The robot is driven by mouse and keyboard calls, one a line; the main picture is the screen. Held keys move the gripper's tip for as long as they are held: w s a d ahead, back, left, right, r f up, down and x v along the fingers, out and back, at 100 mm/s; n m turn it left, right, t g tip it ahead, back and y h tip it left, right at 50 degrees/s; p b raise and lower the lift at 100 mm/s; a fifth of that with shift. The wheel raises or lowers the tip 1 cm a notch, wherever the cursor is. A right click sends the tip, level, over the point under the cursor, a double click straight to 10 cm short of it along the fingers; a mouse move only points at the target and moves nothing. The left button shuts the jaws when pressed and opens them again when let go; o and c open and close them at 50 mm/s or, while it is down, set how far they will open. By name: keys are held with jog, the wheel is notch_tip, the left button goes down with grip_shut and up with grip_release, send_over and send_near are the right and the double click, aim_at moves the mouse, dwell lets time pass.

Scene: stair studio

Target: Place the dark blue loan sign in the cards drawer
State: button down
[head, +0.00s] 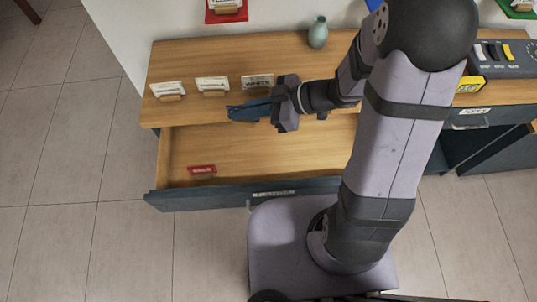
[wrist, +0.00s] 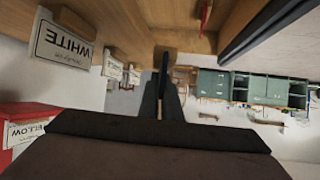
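My gripper (head: 247,109) reaches left above the back of the open drawer. It looks shut on a thin dark blue sign (wrist: 162,75), seen edge-on between the fingers in the wrist view; its lettering is hidden. In the head view the blue of sign and fingers blends together.
White cards in wooden holders (head: 168,90) (head: 211,85) stand on the wooden top, beside the WHITE card (head: 257,82); it also shows in the wrist view (wrist: 63,45). A green vase (head: 318,32) stands behind. A grey switch box (head: 500,58) is at the right. The drawer's middle is free.

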jog(key=s+d+f+n+g+b, duration=0.3)
jog(key=s+d+f, duration=0.1)
jog(key=s+f, duration=0.35)
jog(key=shift+w+d+f+b, duration=0.15)
jog(key=shift+f+b, duration=0.2)
jog(key=shift+f, duration=1.3)
jog(key=shift+w+a+f+b, duration=0.1)
jog(key=shift+f+b, duration=0.2)
jog(key=shift+f, duration=1.35)
jog(key=shift+w+d+f+b, duration=0.15)
jog(key=shift+f+b, duration=0.2)
jog(key=shift+f, duration=1.3)
jog(key=shift+f, duration=0.15)
jog(key=c, duration=2)
grip_release()
jog(key=shift+r, duration=0.2)
jog(key=p+v, duration=0.1)
jog(key=v, duration=1.1)
jog(key=shift+f, duration=0.15)
